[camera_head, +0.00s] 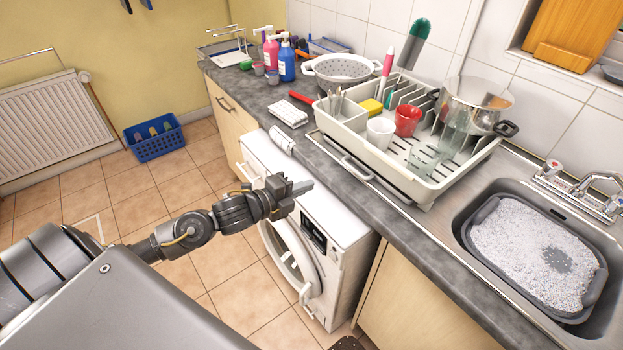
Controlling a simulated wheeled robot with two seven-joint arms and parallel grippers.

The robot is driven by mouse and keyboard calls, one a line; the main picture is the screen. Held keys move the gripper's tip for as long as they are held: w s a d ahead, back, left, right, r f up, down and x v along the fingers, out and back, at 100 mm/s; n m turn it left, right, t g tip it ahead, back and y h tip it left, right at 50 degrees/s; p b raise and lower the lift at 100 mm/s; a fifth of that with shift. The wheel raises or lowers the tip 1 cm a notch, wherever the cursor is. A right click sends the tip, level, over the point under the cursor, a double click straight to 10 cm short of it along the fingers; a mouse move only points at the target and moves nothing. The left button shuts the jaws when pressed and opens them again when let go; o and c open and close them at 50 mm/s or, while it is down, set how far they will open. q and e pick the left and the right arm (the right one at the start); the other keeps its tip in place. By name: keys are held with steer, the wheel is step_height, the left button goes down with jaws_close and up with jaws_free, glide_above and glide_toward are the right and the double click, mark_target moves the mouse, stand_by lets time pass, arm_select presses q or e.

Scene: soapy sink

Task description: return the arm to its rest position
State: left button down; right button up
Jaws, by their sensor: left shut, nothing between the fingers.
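My left arm comes in from the lower left and reaches out over the floor toward the washing machine. My left gripper (301,187) is shut and empty, in front of the white washing machine (345,223) and just short of the counter's front edge. Nothing is held in it. My right gripper does not show in this view.
The grey counter (400,222) runs along the right. On it stand a white dish rack (440,185) with cups, a colander (340,72) and bottles. A sink (535,245) with suds is at right. A blue basket (155,145) sits on the open tiled floor.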

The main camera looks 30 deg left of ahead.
arm_select(q)
steer(key=shift+w, duration=0.1)
steer(key=s+d+f+n+g+y, duration=0.25)
steer(key=s+f+n+g, duration=0.35)
steer(key=s+f+n, duration=0.5)
steer(key=s+d+f+n+g+y, duration=0.25)
steer(key=s+f+n+g, duration=0.25)
steer(key=s+n, duration=0.8)
steer(key=s+f+m+g, duration=0.1)
steer(key=s+f+m, duration=0.1)
steer(key=f, duration=1.1)
steer(key=s+f+m, duration=0.2)
steer(key=f, duration=1.1)
steer(key=s+a+f+g, duration=0.1)
steer(key=s+a+f, duration=0.2)
steer(key=s+f, duration=1.2)
steer(key=shift+s+a+y, duration=0.15)
steer(key=shift+s+y, duration=0.25)
steer(key=shift+s, duration=0.2)
